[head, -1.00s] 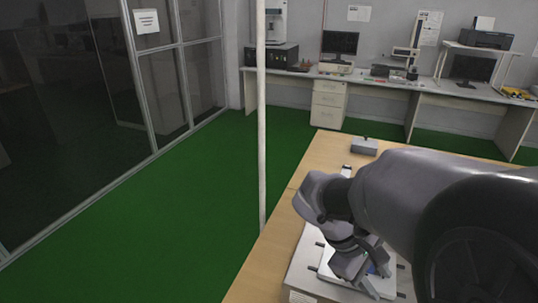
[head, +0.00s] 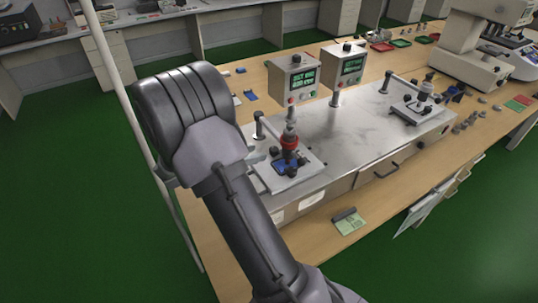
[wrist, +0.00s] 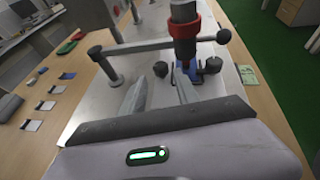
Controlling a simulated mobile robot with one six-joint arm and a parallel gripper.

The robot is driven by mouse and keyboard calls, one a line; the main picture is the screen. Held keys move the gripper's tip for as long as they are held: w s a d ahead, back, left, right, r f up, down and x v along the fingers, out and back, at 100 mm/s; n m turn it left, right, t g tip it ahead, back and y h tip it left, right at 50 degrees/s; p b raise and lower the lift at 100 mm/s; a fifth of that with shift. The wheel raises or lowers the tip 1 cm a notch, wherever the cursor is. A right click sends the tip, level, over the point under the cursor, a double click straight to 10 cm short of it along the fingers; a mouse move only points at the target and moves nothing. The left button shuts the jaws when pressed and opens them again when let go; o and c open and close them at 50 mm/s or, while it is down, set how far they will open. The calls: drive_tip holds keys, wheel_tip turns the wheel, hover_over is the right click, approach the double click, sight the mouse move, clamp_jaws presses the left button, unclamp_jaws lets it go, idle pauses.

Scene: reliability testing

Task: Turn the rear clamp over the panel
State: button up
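A blue panel (head: 287,166) lies on the near fixture plate (head: 305,172), beneath an upright spindle with a red collar (head: 289,142). Small black-knobbed clamps (head: 275,151) stand beside the panel; which is the rear one, and whether it lies over the panel, I cannot tell. In the wrist view the panel (wrist: 194,70) is partly hidden by the right finger, with black knobs (wrist: 160,69) near it. My gripper (wrist: 160,84) is open, its fingers apart and pointing towards the fixture, nothing visibly held. In the head view my arm hides the gripper.
A second fixture (head: 420,110) is at right. A white pole (head: 112,75) stands left.

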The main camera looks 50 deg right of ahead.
sight(273, 149)
drive_tip(key=b+x, duration=0.2)
drive_tip(key=x, duration=0.5)
drive_tip(key=shift+d+f, duration=0.2)
drive_tip(key=shift+d, duration=0.15)
drive_tip(key=shift+c, duration=0.5)
clamp_jaws()
